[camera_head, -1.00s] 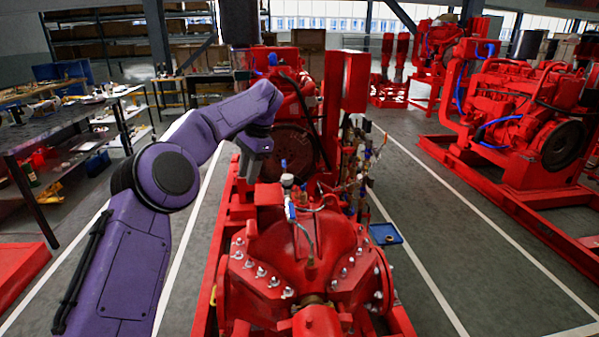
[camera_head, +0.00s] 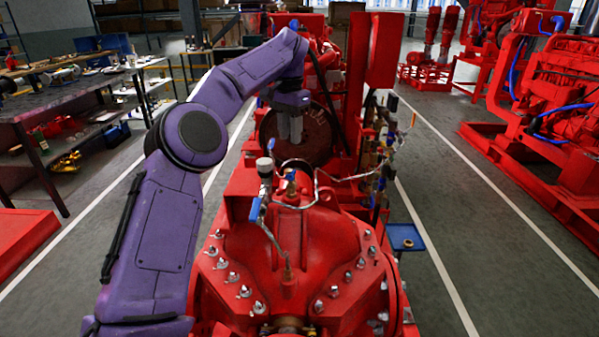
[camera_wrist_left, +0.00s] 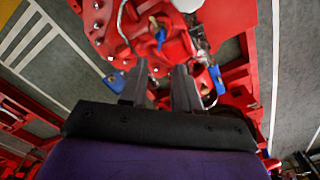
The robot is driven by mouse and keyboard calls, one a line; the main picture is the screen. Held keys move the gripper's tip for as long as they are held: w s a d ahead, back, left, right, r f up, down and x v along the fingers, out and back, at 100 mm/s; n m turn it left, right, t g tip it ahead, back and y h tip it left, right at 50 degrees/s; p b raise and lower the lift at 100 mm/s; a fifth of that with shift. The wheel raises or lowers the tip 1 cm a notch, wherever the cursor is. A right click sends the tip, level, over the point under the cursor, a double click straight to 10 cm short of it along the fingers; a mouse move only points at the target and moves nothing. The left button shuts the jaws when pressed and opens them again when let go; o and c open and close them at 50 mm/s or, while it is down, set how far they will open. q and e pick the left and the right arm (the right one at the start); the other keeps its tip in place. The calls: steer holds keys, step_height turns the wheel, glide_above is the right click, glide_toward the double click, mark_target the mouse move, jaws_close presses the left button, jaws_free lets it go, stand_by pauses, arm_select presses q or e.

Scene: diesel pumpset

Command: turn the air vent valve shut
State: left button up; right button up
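Two small valves with blue handles stand on top of the red pump casing (camera_head: 335,235). One blue handle (camera_head: 292,174) sits on a brass fitting near the middle; it also shows in the left wrist view (camera_wrist_left: 160,38). The other blue handle (camera_head: 255,209) hangs by a round gauge (camera_head: 264,167) on the left. Which one is the air vent valve, I cannot tell for sure. My left gripper (camera_head: 290,126) points down, above and behind the brass fitting. In the left wrist view its fingers (camera_wrist_left: 161,86) are apart with nothing between them. My right gripper is not in view.
A thin bent metal pipe (camera_head: 316,185) runs beside the valves. A tall red cabinet (camera_head: 372,50) and a cluster of brass fittings (camera_head: 385,150) stand behind right. A blue tray (camera_head: 405,237) sits right of the pump. The grey aisle floor (camera_head: 455,215) is clear.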

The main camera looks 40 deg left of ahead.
mark_target(291, 172)
arm_select(q)
step_height(291, 172, down, 10)
steer(key=shift+a+r+b, duration=0.1)
steer(key=shift+r+b, duration=0.1)
steer(key=shift+b, duration=0.75)
steer(key=shift+f, duration=0.55)
jaws_close()
